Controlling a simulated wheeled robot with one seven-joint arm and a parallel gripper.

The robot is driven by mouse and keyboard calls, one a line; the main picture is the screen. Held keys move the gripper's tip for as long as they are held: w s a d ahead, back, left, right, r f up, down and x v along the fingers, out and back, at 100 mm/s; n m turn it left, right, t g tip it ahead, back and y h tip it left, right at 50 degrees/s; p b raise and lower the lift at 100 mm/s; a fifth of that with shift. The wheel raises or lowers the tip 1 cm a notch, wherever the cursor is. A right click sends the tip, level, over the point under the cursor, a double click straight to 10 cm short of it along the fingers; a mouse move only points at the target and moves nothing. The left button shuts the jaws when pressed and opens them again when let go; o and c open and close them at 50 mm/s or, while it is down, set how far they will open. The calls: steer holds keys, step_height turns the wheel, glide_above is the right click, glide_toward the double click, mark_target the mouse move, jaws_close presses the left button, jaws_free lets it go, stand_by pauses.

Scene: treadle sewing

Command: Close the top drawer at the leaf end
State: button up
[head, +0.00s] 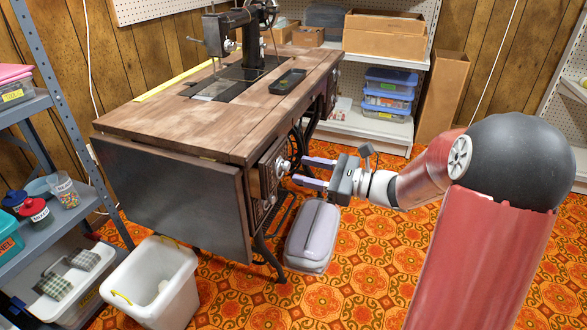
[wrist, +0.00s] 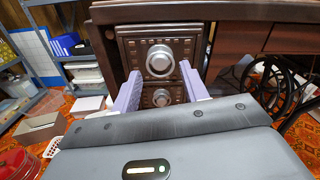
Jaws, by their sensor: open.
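The treadle sewing table (head: 205,115) has its leaf (head: 170,195) hanging down at the near end. The top drawer (head: 268,165) is beside the leaf, under the tabletop. Its dark carved front with a round silver knob fills the middle of the wrist view (wrist: 135,52). It looks larger than the lower drawer (wrist: 142,99) and seems to stick out past it. My gripper (head: 298,170) is open and empty, pointing at the drawer fronts. In the wrist view its two pale fingers (wrist: 160,72) stand either side of the knobs. I cannot tell whether they touch the drawer.
A grey sewing machine case (head: 313,236) lies on the patterned floor below my gripper. A white bin (head: 155,285) stands in front of the leaf. Grey shelving (head: 60,130) is at the left. Patterned floor is open around my arm.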

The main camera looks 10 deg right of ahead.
mark_target(289, 167)
steer(key=shift+x, duration=1.95)
jaws_close()
